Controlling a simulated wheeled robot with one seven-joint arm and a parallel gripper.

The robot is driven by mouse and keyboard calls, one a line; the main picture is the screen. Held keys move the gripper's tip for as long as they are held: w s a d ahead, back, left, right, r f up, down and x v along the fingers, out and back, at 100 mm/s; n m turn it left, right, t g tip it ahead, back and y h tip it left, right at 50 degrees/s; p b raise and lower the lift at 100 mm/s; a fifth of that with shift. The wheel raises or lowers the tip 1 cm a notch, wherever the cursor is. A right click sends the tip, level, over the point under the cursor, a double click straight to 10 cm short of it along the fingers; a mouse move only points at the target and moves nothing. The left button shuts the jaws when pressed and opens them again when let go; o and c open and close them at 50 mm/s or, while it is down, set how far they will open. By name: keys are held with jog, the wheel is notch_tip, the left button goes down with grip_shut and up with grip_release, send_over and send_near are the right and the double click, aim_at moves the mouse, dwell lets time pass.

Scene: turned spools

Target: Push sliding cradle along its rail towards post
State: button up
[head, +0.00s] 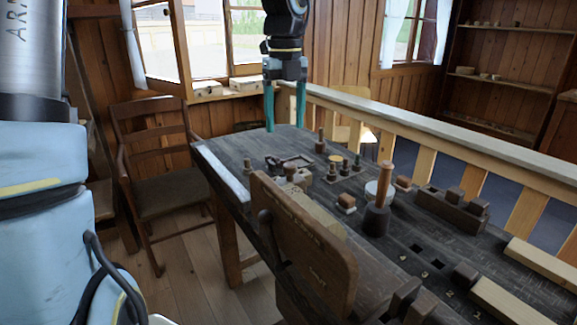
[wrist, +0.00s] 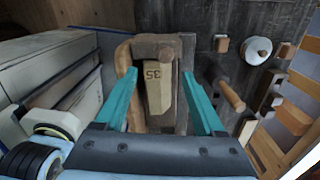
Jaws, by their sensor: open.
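My gripper (head: 285,124) hangs with its teal fingers pointing down and spread apart, over the far end of the dark bench in the head view. Nothing shows between the fingertips there. In the wrist view the open fingers (wrist: 163,105) flank a pale wooden block (wrist: 157,90) marked 35, set in a brown wooden frame; whether they touch it cannot be told. A low dark wooden frame (head: 292,160) lies on the bench below my gripper, and a dark upright peg (head: 320,143) stands to its right. I cannot tell for sure which pieces are the cradle, rail and post.
The bench (head: 240,150) also holds a mallet (head: 376,218) standing handle up, small spools on a holder (head: 344,176) and loose blocks. A chair (head: 150,180) stands left; a pale railing (head: 425,125) runs behind.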

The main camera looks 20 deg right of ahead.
aim_at(290, 164)
jog(key=shift+m, duration=0.7)
jog(key=f, duration=0.6)
jog(key=d+f+p, duration=0.1)
jog(key=f, duration=0.3)
jog(key=shift+s, duration=0.15)
jog(key=shift+c, duration=0.3)
grip_shut()
